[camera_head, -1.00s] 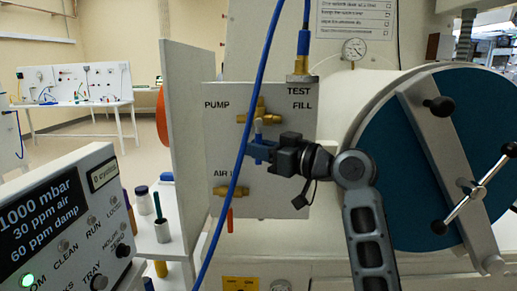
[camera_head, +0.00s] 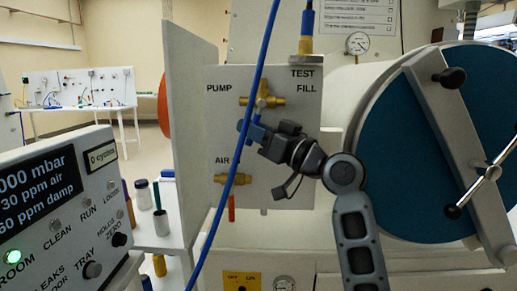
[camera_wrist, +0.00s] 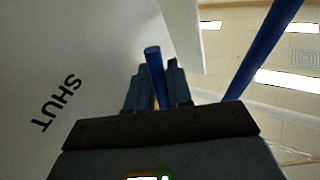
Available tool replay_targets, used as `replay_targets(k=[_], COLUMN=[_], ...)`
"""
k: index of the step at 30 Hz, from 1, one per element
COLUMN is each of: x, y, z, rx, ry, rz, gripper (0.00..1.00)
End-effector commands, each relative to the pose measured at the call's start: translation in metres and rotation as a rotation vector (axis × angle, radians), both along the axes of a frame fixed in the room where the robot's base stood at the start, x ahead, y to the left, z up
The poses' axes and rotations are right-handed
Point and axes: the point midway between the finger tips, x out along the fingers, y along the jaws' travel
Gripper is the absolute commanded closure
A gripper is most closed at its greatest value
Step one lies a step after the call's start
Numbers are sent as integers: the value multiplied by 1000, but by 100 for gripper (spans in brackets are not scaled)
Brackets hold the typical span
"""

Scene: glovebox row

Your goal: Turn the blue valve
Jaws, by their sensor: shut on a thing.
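The blue valve handle (camera_wrist: 153,62) shows in the wrist view as a blue rod between the two fingers of my gripper (camera_wrist: 158,72), with a bit of brass behind it. My gripper is shut on this handle. In the head view my gripper (camera_head: 250,131) is at the white panel (camera_head: 290,190), just below the brass PUMP valve body (camera_head: 268,101) and above the AIR valve. It is tilted, with its tips toward the upper left. The gripper and a blue hose partly hide the handle there.
A blue hose (camera_head: 236,170) hangs in front of the panel, close to my gripper. The brass AIR valve (camera_head: 232,179) is below. A large blue round door (camera_head: 420,150) with a bar stands at right. A control box (camera_head: 70,200) is at left.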

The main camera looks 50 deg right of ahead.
Motion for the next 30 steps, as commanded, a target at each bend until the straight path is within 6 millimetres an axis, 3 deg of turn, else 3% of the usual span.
replay_targets(k=[1, 15, 30], x=[2, 17, 21], y=[3, 14, 16], z=[-9, 8, 18], rx=[26, 269, 375], ry=[-36, -344, -477], rz=[3, 2, -1], gripper=[100, 100, 100])
